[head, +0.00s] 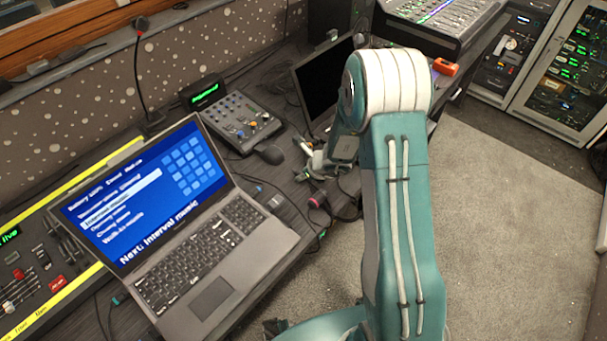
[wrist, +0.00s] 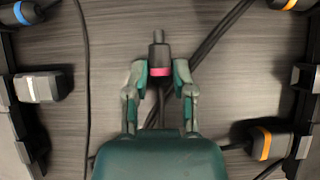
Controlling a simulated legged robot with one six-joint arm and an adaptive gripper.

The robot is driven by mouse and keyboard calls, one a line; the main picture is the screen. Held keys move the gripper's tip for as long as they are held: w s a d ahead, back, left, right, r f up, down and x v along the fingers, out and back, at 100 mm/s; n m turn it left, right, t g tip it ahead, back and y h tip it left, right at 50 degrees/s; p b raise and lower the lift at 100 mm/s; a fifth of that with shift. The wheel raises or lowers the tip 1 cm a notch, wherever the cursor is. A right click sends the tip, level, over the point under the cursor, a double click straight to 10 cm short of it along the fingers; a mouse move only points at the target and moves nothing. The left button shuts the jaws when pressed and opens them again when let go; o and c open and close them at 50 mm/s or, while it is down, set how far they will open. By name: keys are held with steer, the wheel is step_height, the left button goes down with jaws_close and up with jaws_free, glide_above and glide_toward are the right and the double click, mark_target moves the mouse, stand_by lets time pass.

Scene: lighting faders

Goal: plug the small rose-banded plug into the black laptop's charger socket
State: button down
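The small rose-banded plug (wrist: 160,61) is dark, with a pink band near its cable end. In the wrist view it sits between the two fingertips of my gripper (wrist: 160,75), which press on both sides of the band. Its narrow tip points away from my palm. In the head view my gripper (head: 318,163) is over the desk, right of the large dark laptop (head: 190,275) with a blue screen. A laptop with a black screen (head: 325,82) stands behind, partly hidden by my arm. I cannot make out a charger socket on either laptop.
A rose-banded piece (head: 315,203) lies on the desk near the front edge. The wrist view shows a white-ended connector (wrist: 40,87), a blue-banded plug (wrist: 22,12), orange-banded plugs (wrist: 268,143) and loose cables around my gripper.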

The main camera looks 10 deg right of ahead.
steer(key=shift+r, duration=0.1)
steer(key=shift+r, duration=2.4)
